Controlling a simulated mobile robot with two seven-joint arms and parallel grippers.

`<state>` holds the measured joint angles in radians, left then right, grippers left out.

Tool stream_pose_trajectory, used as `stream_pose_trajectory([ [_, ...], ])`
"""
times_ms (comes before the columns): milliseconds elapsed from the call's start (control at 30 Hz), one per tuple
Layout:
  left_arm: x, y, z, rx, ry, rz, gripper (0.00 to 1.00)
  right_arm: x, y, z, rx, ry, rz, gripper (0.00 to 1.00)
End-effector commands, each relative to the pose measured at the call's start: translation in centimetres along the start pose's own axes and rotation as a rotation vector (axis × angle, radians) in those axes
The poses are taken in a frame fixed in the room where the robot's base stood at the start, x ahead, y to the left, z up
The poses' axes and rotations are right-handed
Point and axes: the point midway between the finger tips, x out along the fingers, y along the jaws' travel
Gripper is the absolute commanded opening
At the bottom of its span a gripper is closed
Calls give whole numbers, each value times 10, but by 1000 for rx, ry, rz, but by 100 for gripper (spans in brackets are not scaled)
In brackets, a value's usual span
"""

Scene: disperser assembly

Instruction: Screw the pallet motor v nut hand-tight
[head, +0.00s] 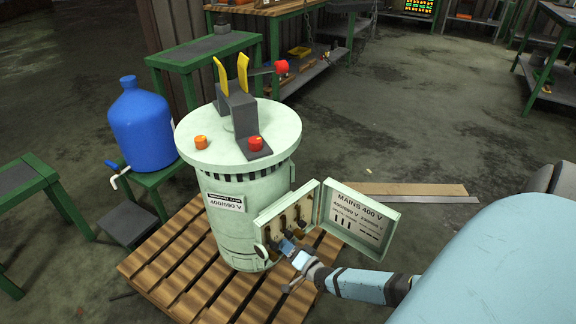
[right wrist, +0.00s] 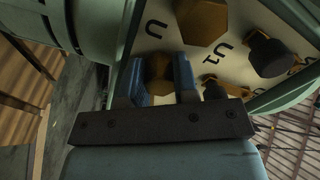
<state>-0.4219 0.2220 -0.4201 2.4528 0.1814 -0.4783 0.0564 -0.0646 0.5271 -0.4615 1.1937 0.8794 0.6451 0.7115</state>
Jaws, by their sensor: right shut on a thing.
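The pale green motor (head: 225,231) stands upright on a wooden pallet (head: 171,277). Its terminal box (head: 263,222) is open, with dark and brass terminals inside. My right gripper (head: 286,247) reaches into the lower part of the box. In the right wrist view, its blue fingers (right wrist: 160,82) are shut on a brass hex nut (right wrist: 158,70), one finger on each side. The nut is partly hidden by the fingers, and I cannot tell its label. A larger brass nut (right wrist: 203,22) and dark-capped terminals (right wrist: 268,52) sit beside it, near letters reading U and U1. My left gripper is not in view.
The box door (head: 360,219), marked MAINS 400 V, stands open to the right, close to my right arm. A blue water jug (head: 141,122) stands on a green stand at the left. Planks (head: 405,189) lie on the floor behind the door.

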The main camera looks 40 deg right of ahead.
Motion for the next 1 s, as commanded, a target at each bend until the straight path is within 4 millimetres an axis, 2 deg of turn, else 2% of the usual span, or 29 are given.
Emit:
stream_pose_trajectory([
  [433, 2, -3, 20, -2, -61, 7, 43, -1, 1, 1, 421, 0, 0, 4],
  [700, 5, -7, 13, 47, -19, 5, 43, -1, 0, 1, 644, -1, 1, 4],
  [1000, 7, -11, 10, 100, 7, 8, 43, 0, -1, 0, 800, 0, 0, 4],
])
